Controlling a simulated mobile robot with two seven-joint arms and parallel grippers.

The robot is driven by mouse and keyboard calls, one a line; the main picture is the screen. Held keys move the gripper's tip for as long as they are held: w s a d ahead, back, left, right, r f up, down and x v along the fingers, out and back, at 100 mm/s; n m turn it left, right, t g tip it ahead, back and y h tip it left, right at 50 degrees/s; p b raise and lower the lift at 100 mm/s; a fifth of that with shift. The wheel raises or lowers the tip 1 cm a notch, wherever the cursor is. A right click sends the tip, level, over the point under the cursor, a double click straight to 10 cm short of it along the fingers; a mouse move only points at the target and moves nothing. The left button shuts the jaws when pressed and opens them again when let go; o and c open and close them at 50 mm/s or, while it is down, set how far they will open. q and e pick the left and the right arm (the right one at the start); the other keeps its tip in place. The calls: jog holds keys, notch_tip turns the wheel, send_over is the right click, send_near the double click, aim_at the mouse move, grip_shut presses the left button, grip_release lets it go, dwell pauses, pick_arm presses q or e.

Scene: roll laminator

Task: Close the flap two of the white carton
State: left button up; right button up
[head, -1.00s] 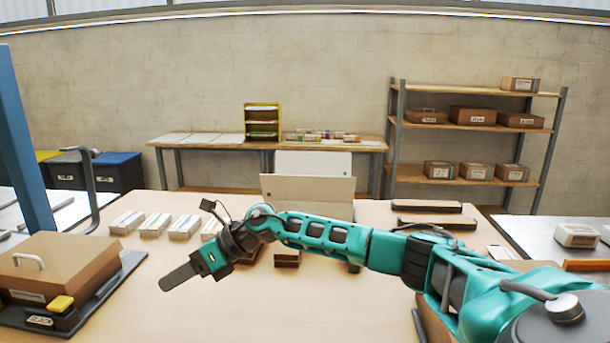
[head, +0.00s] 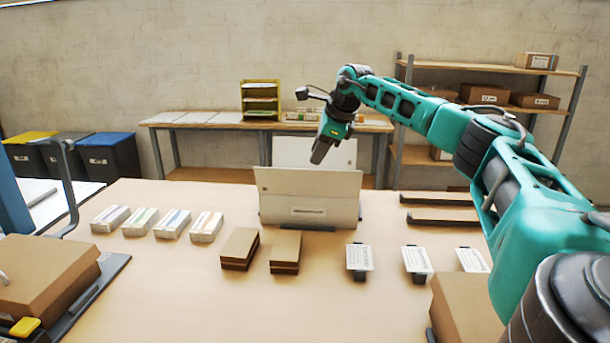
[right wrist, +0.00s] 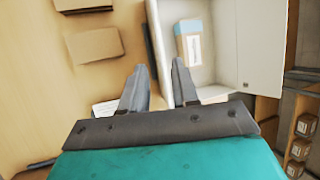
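The white carton (head: 308,211) stands at the back middle of the table, with a label on its front. A white flap panel (head: 343,153) stands up behind it. My right gripper (head: 318,157) is above the carton's front edge, pointing down. In the right wrist view its fingers (right wrist: 160,72) are apart with nothing between them. My left gripper is out of view.
Brown boxes (head: 286,250) and several small white packs (head: 172,224) lie in front and to the left. Card holders (head: 359,257) stand at right, near dark-edged brown bars (head: 430,198). A large brown-topped machine (head: 40,270) is at front left. The front middle table is clear.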

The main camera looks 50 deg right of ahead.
aim_at(305, 173)
jog(key=x, duration=0.9)
jog(key=shift+w+f, duration=0.15)
jog(key=shift+c, duration=0.2)
grip_shut()
dwell(0.9)
